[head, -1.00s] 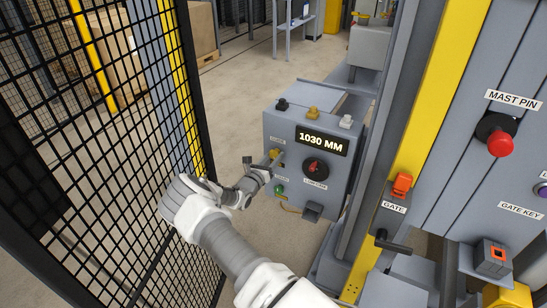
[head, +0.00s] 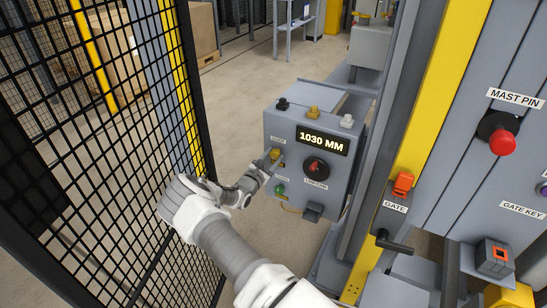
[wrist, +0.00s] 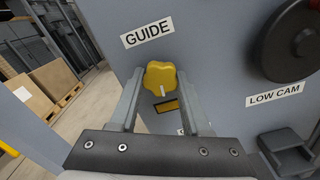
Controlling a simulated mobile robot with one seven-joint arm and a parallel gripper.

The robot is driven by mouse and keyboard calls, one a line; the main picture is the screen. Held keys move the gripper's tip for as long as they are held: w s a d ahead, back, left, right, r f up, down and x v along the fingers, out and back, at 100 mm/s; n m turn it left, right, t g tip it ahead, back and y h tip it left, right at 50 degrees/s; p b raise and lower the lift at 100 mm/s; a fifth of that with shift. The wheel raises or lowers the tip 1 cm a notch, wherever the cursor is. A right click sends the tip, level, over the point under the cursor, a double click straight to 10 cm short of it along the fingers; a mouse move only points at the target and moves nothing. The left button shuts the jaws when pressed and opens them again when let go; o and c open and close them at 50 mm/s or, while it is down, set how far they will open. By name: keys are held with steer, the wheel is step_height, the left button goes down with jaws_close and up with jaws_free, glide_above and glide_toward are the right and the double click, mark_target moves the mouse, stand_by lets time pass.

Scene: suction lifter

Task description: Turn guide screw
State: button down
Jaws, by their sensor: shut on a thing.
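The guide screw is a yellow lobed knob (wrist: 161,78) with a white mark, under the GUIDE label (wrist: 147,32) on the grey control box. It also shows small in the head view (head: 276,154), on the left of the box front. My gripper (wrist: 160,84) has one finger on each side of the knob and is shut on it. In the head view my gripper (head: 268,163) reaches the box from the lower left. The finger contact itself is hard to make out there.
The control box (head: 283,116) shows 1030 MM on its display (head: 322,140). A LOW CAM dial (head: 316,167) sits right of the knob, with a green knob (head: 280,189) below. Black mesh fencing (head: 110,120) stands close left of my arm. A mast and gate panel stand right.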

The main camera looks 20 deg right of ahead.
steer(key=m, duration=0.6)
steer(key=shift+r, duration=0.1)
steer(key=m, duration=0.5)
steer(key=shift+w+a+r+m, duration=0.1)
steer(key=shift+m, duration=0.3)
steer(key=shift+c, duration=1.8)
jaws_free()
steer(key=p+v, duration=0.1)
steer(key=v, duration=1.6)
